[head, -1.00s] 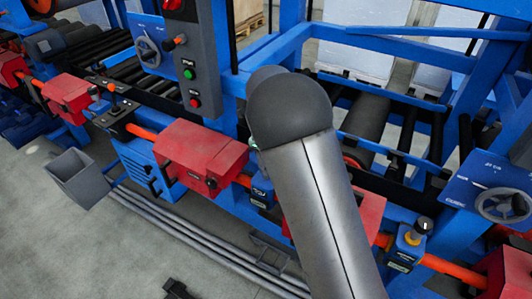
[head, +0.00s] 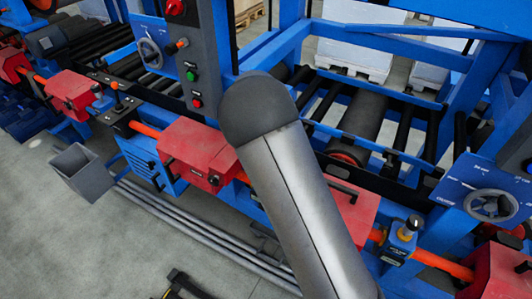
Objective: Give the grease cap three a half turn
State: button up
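A dark round cap (head: 413,222) stands upright on a small blue block (head: 402,240) on the orange rail, at the right. Another small blue block with a dark top (head: 98,92) sits on the rail at the far left. The labels are too small to read, so I cannot tell which is grease cap three. My grey arm with its dark rounded elbow crosses the middle and hides part of the rail between the red boxes.
Red boxes (head: 197,155) hang along the rail. A control column (head: 205,60) with buttons and a handwheel panel (head: 490,205) stand behind it. A grey bin (head: 82,172) and long pipes lie in front. A dark, yellow-edged object (head: 182,284) is at the bottom edge. Floor is free at lower left.

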jog(key=shift+w+r, duration=0.1)
dwell(0.4)
jog(key=o, duration=1)
notch_tip(320, 180, up, 17)
jog(key=shift+r+b, duration=0.15)
jog(key=shift+b, duration=1.05)
jog(key=shift+d, duration=0.1)
